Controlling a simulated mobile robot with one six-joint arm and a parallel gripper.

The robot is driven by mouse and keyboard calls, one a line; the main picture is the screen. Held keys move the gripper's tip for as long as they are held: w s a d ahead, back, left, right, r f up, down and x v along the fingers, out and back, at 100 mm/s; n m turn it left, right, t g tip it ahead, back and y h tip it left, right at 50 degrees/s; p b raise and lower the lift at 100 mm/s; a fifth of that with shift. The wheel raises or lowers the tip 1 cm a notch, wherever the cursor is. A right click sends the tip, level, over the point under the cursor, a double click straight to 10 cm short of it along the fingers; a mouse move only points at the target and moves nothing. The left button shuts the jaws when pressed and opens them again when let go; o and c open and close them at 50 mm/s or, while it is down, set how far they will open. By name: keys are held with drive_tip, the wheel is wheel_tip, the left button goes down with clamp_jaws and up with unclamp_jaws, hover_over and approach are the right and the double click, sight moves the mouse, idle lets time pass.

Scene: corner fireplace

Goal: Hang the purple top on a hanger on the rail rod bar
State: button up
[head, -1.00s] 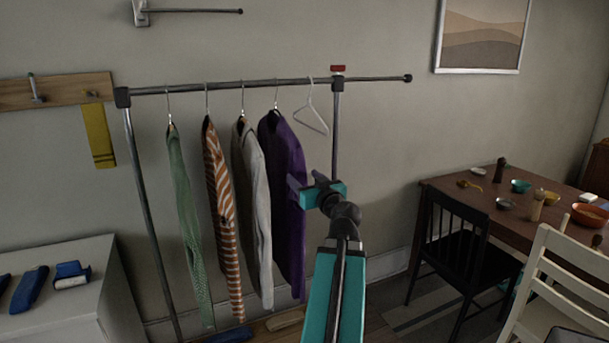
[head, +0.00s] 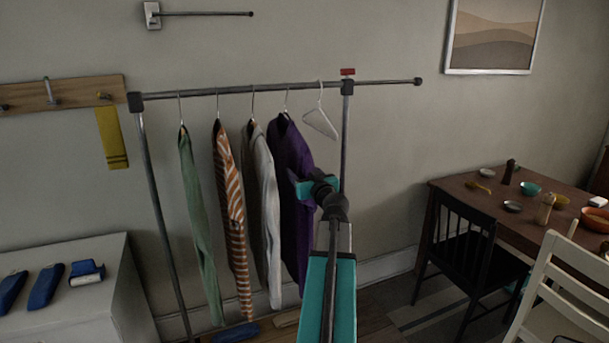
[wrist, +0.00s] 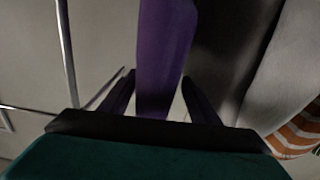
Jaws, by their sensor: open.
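The purple top (head: 290,150) hangs on a hanger from the rail rod bar (head: 230,90), rightmost of the garments. An empty white hanger (head: 320,123) hangs to its right, close to the rail's upright. My gripper (head: 298,185) is in front of the purple top in the head view. In the wrist view my gripper (wrist: 158,95) is open, with one finger on each side of the purple top (wrist: 162,50). I cannot tell whether the fingers touch the cloth. The top's far side is hidden.
A grey top (head: 262,210), an orange striped top (head: 229,210) and a green top (head: 199,215) hang to the left. A dark chair (head: 465,255) and a table (head: 455,190) stand at the right. A white cabinet (head: 95,255) stands at the left.

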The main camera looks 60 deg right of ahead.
drive_tip(key=shift+x, duration=0.95)
drive_tip(key=c, duration=1.3)
